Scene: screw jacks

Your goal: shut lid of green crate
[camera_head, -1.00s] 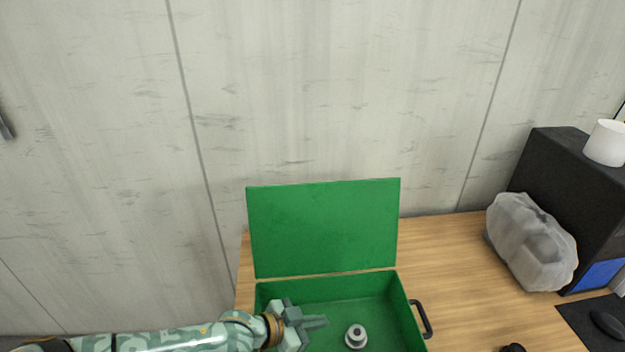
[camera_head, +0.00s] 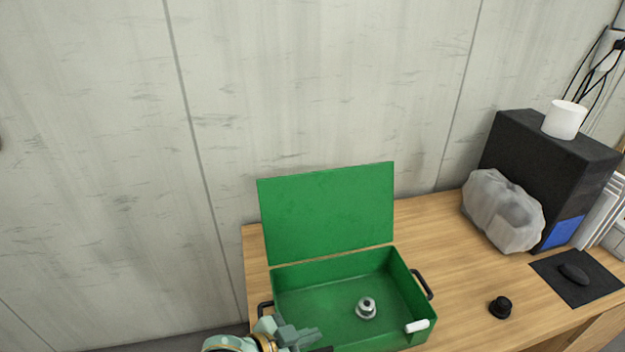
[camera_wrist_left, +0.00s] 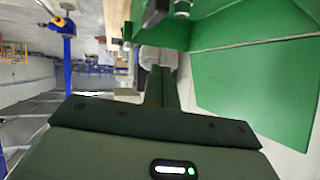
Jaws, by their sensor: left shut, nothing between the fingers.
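The green crate (camera_head: 407,279) stands on the wooden table, its lid (camera_head: 330,212) raised upright at the back, near the wall. A small grey metal part (camera_head: 366,308) stands inside on the crate's floor. My left gripper (camera_head: 312,337) is at the crate's front left, low in the head view, shut and empty; whether it touches the crate I cannot tell. In the left wrist view, its shut fingers (camera_wrist_left: 163,88) show beside the green crate's panels, with the large panel (camera_wrist_left: 255,90) at the right. My right gripper is not in view.
Black handles (camera_head: 422,285) are on the crate's sides, and a white piece (camera_head: 417,326) is at its front right. A black knob (camera_head: 500,307), mouse (camera_head: 573,274), wrapped grey bundle (camera_head: 503,212) and black box (camera_head: 540,150) are to the right. The table between is clear.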

